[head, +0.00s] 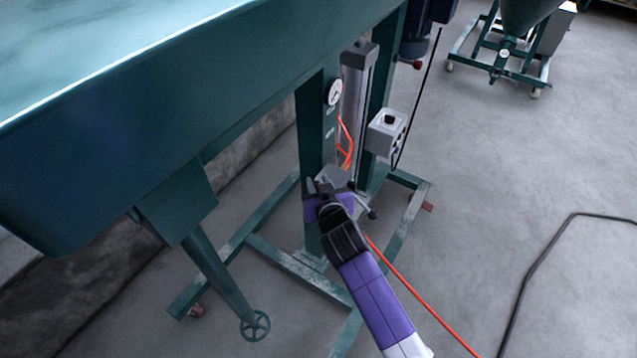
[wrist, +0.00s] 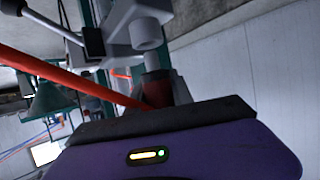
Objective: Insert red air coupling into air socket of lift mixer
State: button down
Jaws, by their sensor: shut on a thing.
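My gripper (head: 326,190) is at the lower part of the lift mixer's green column (head: 312,150). In the wrist view my gripper is shut on the red air coupling (wrist: 156,92), whose grey metal end (wrist: 152,62) points up. The air socket (wrist: 147,32), a grey cylinder under a grey block, is just above that end and roughly in line with it. Whether the two touch cannot be told. A red hose (wrist: 60,75) runs left from the coupling. The coupling is hidden in the head view.
A black-handled lever (wrist: 92,40) is beside the socket. A grey control box (head: 387,132) and thin orange hoses (head: 347,145) are near the column. A large green trough (head: 130,110) overhangs at left. The floor at right is open, with a dark cable (head: 535,265).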

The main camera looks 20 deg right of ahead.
jog(key=shift+f+b, duration=1.2)
jog(key=shift+f, duration=0.2)
jog(key=c, duration=1)
grip_release()
jog(key=shift+c, duration=0.2)
jog(key=v, duration=0.8)
jog(key=shift+w, duration=0.1)
